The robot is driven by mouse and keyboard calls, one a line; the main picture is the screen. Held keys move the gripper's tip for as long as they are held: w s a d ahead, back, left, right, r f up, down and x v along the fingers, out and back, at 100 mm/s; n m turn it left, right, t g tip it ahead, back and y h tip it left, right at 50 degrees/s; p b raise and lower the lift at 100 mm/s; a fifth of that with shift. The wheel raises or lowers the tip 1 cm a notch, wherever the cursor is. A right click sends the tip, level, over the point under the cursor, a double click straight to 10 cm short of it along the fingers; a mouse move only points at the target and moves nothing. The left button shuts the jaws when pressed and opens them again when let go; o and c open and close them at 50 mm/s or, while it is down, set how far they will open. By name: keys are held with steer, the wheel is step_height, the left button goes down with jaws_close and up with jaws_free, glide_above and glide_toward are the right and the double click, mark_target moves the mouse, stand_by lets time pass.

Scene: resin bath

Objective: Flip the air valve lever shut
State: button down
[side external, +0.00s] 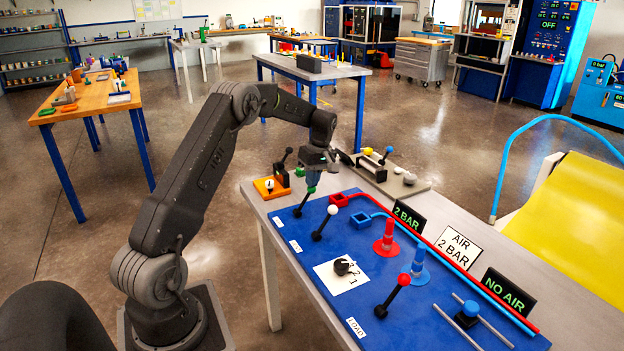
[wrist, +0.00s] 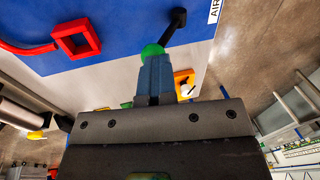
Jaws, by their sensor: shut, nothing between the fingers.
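A black lever with a green knob (side external: 311,189) stands tilted at the far left corner of the blue panel (side external: 345,300). In the wrist view, the green knob (wrist: 152,51) is at my fingertips and its black stem leads to a base (wrist: 179,16) beside a label reading AIR (wrist: 214,10). My gripper (side external: 315,178) is shut and empty, its fingers pointing down just above the knob. I cannot tell whether they touch it. The fingers (wrist: 154,68) partly cover the knob in the wrist view.
A white-knobbed lever (side external: 325,222) and a red-knobbed lever (side external: 393,295) stand on the panel, with a black dial (side external: 343,267) between them. Red (side external: 339,200) and blue (side external: 361,221) square frames stand close behind.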

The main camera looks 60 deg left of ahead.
steer(key=v, duration=1.2)
steer(key=shift+w+d, duration=0.25)
steer(key=shift+w, duration=0.1)
